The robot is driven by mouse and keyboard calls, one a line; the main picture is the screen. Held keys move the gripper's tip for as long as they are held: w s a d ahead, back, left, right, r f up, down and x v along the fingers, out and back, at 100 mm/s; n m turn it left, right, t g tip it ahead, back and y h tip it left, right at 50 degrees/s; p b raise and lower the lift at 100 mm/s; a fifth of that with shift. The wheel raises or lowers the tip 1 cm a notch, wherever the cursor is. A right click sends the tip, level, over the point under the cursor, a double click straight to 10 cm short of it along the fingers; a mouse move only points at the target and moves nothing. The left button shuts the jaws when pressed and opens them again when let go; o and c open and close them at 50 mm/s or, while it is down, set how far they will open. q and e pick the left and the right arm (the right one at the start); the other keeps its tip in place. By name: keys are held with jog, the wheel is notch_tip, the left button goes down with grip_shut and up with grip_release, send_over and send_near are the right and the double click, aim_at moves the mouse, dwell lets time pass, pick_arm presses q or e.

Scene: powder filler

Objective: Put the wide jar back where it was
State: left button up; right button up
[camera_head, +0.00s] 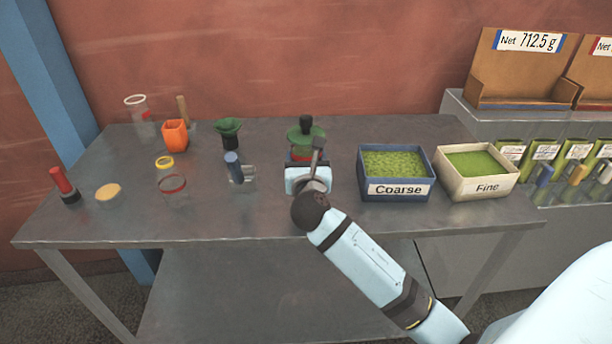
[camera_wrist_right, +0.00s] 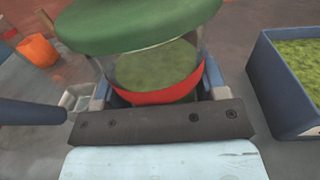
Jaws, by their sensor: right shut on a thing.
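The wide jar (camera_head: 302,154) is clear, with a red band at its base, green powder inside and a round green top with a dark knob. It is at the middle of the table, towards the back. My right gripper (camera_head: 305,168) is shut on it from the front, and its body hides the jar's lower part. In the right wrist view the jar (camera_wrist_right: 158,68) stands between the fingers, its green top above them. I cannot tell whether its base touches the table. My left gripper is not in view.
A blue Coarse tray (camera_head: 395,188) and a cream Fine tray (camera_head: 488,185) stand right of the jar. Left are a blue-handled tool (camera_head: 233,168), green funnel (camera_head: 228,130), orange cup (camera_head: 175,135) and clear containers with coloured rims (camera_head: 172,185). The table's (camera_head: 250,222) front middle is bare.

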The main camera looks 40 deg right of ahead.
notch_tip(320, 180, down, 4)
jog(key=shift+b, duration=0.45)
jog(key=o, duration=0.9)
jog(key=shift+f, duration=0.1)
